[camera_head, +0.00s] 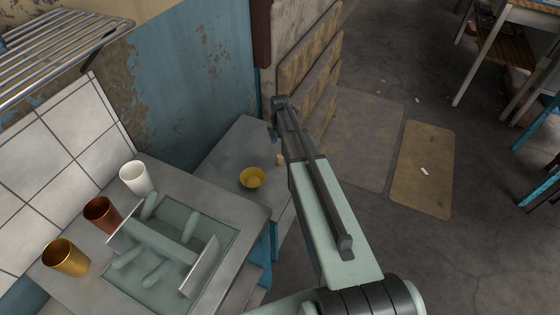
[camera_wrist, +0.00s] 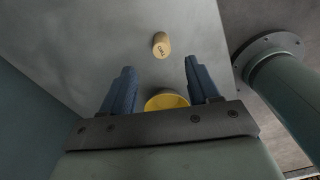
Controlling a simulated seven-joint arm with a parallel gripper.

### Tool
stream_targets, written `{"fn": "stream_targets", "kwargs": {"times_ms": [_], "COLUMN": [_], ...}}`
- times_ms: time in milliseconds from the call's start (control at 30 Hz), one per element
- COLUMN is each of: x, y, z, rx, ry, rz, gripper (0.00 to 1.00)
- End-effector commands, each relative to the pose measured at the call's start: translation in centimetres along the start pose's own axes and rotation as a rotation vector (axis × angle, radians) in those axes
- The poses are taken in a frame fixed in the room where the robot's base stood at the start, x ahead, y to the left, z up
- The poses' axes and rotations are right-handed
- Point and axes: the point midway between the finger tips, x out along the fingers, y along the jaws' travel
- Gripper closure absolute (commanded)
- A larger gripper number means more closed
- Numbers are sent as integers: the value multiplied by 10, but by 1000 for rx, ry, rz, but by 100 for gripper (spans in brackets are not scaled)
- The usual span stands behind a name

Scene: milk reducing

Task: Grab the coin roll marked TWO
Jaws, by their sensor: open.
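The coin roll (camera_wrist: 161,45) is a small tan cylinder with dark lettering that appears to read TWO. In the wrist view it stands on the grey surface, ahead of my gripper and between the lines of its fingers. In the head view the coin roll (camera_head: 280,160) shows as a small tan shape close beside my arm. In the head view my arm hides most of the gripper.
A yellow bowl (camera_head: 252,178) sits left of the coin roll on the grey counter (camera_head: 235,150). White (camera_head: 136,177), red-brown (camera_head: 102,213) and gold (camera_head: 66,256) cups stand on the nearer counter, by a pale green rack (camera_head: 165,240). A wall bounds the counter's back.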

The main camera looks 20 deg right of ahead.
Motion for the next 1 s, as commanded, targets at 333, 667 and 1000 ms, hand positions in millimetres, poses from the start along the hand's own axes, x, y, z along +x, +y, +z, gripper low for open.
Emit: {"fn": "stream_targets", "kwargs": {"times_ms": [333,667,1000], "x": [44,59,98], "y": [0,0,-1], "z": [0,-1,-2], "rx": [2,2,2], "ry": [0,0,0], "rz": [-1,0,0], "gripper": [40,40,40]}}
